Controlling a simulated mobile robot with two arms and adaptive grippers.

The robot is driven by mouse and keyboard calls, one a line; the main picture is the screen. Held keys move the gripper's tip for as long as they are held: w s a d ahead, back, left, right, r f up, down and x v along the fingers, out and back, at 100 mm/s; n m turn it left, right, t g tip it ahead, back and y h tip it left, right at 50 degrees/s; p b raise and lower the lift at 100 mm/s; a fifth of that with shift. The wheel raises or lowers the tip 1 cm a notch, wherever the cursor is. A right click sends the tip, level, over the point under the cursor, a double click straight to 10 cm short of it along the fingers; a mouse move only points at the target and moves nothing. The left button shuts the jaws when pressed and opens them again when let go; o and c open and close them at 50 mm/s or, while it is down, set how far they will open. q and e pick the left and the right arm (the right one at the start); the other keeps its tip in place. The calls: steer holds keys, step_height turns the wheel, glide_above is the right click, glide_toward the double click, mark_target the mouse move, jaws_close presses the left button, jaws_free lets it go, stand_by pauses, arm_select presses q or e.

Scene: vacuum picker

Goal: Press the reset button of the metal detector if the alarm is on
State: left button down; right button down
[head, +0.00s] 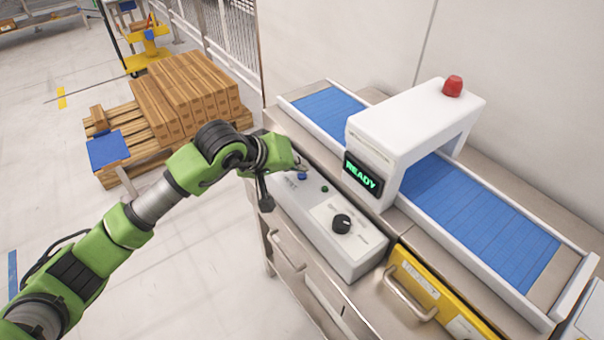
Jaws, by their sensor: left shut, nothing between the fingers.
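The white metal detector arch (405,125) spans a blue conveyor belt (480,215). Its small display (362,175) reads READY in green. A red alarm lamp (453,86) sits on top of the arch and does not look lit. A control box (330,225) stands in front, with a blue button (303,176), a small green button (324,189) and a black knob (342,223). My left gripper (300,166) is shut and empty, right by the blue button; I cannot tell whether it touches it. My right gripper is not in view.
A yellow drawer (425,283) with a metal handle is below the conveyor at the right. A wooden pallet with stacked brown boxes (190,98) stands on the floor at the left. A wall is behind the conveyor. The floor at the lower left is clear.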

mark_target(299, 176)
arm_select(q)
steer(key=shift+r, duration=0.25)
steer(key=shift+r+p, duration=0.75)
steer(key=shift+r, duration=1.8)
steer(key=shift+f, duration=0.15)
